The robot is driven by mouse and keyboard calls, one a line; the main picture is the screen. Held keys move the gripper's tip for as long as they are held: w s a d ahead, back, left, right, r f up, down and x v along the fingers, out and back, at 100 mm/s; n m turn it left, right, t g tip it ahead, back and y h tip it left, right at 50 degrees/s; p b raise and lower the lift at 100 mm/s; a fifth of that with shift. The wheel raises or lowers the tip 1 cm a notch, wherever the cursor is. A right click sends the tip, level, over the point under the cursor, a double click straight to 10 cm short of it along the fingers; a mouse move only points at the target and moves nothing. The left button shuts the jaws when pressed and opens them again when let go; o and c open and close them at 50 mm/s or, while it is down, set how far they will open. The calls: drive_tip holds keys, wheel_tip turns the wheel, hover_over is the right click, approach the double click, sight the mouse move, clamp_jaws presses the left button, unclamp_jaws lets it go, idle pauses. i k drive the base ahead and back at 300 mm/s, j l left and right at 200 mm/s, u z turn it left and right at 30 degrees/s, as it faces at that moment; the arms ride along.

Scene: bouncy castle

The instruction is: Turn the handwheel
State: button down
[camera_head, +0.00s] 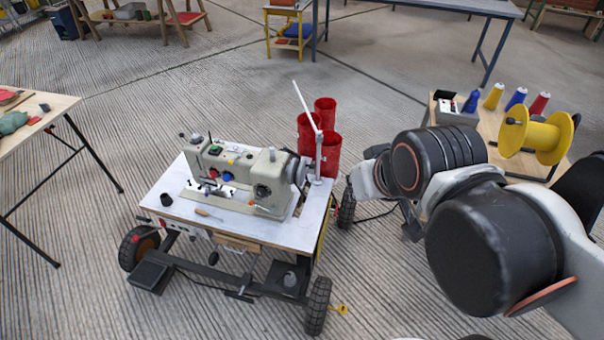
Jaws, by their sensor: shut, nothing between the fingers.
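A cream sewing machine (235,178) stands on a white-topped wheeled cart (180,213) in the middle of the head view. The handwheel (296,168) is the dark and grey round part at the machine's right end, seen partly edge-on. My arm reaches in from the right, with its near links large in the picture. The nearest arm parts are to the right of the handwheel, with a gap between them. I cannot make out my gripper's fingers; they seem hidden by the arm links. Nothing of mine visibly touches the handwheel.
Red cylinders (325,140) and a thin white thread stand (318,155) are close behind and right of the handwheel. A side table at right holds thread cones (516,98) and a yellow spool (535,135). A wooden table (45,118) is at left. Open floor (110,90) lies between.

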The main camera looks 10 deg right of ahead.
sight(301, 171)
drive_tip(key=i+l+u, duration=0.1)
drive_tip(key=l, duration=0.7)
drive_tip(key=i+l, duration=0.15)
drive_tip(key=l, duration=0.6)
drive_tip(key=i+l+u, duration=0.15)
drive_tip(key=l, duration=0.65)
drive_tip(key=k+l, duration=0.15)
drive_tip(key=l, duration=0.25)
drive_tip(key=k+l, duration=0.1)
drive_tip(key=l, duration=0.3)
drive_tip(key=k+l+u, duration=0.1)
drive_tip(key=l, duration=0.25)
